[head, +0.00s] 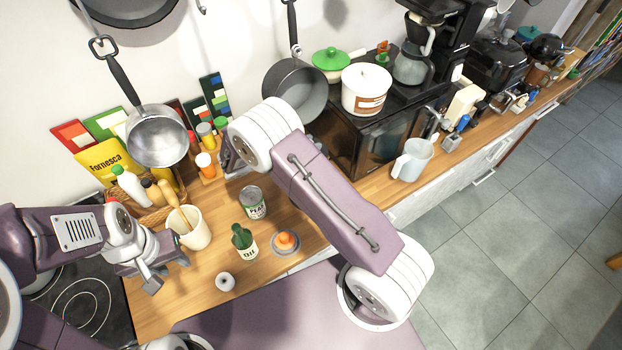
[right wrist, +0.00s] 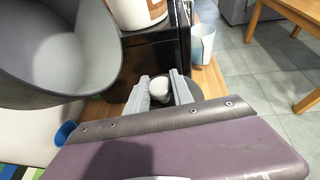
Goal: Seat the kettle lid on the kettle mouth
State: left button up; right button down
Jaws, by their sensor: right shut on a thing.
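My right gripper (right wrist: 161,94) is shut on a small pale round knob (right wrist: 160,86), which I take to be that of the kettle lid. A dark rounded edge shows beside the fingers, but most of the piece is hidden. In the head view my right arm covers this gripper and what it holds. I cannot make out the kettle or its mouth in either view. My left gripper (head: 166,272) is over the left end of the counter beside the utensil crock (head: 194,234); its fingers look apart and empty.
A can (head: 252,203), an oil pot (head: 243,241), an orange-knobbed piece (head: 286,243) and a white ring-like piece (head: 225,281) stand on the counter. Pans hang from the rail, one large pan (right wrist: 55,50) close to the right wrist. A microwave (head: 375,140) stands behind my right arm.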

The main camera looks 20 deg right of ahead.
jog(key=shift+f+b, duration=1.05)
jog(key=shift+f, duration=0.3)
dwell(1.5)
jog(key=c, duration=1.4)
grip_release()
jog(key=shift+c, duration=0.2)
jog(key=shift+a+r, duration=0.2)
jog(key=shift+a, duration=0.1)
jog(key=shift+p+v, duration=0.5)
jog(key=shift+v, duration=0.95)
